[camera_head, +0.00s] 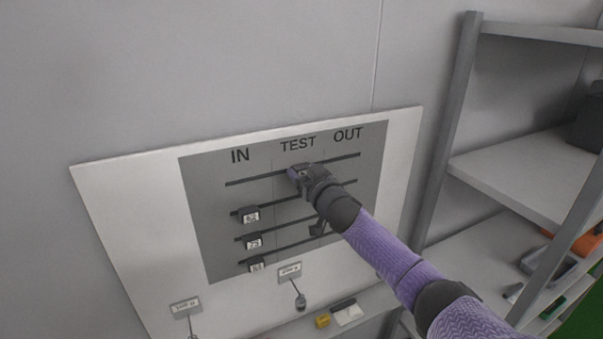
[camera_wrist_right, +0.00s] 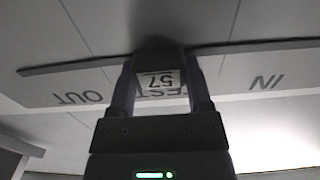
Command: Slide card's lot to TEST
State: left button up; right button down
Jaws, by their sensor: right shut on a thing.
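A grey board (camera_head: 215,255) on a white panel carries the headings IN, TEST (camera_head: 298,144) and OUT above several dark horizontal tracks. My right gripper (camera_head: 298,178) is at the top track under TEST. In the right wrist view it (camera_wrist_right: 160,85) is shut on a slider tag marked 57 (camera_wrist_right: 155,79), which lies in front of the TEST lettering. Three other sliders sit under IN: 62 (camera_head: 250,216), 75 (camera_head: 254,242) and a lowest one (camera_head: 256,265) whose number is hard to read. My right arm hides part of the lower tracks. My left gripper is not in view.
Below the board are two small labelled plates (camera_head: 186,307) (camera_head: 290,271) with hanging items. A ledge holds a yellow block (camera_head: 322,321) and a white object (camera_head: 348,313), perhaps a card. Grey shelving (camera_head: 510,185) stands at the right. The wall left of the panel is bare.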

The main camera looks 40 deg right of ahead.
grip_release()
jog(key=b+v, duration=0.1)
jog(key=v, duration=0.9)
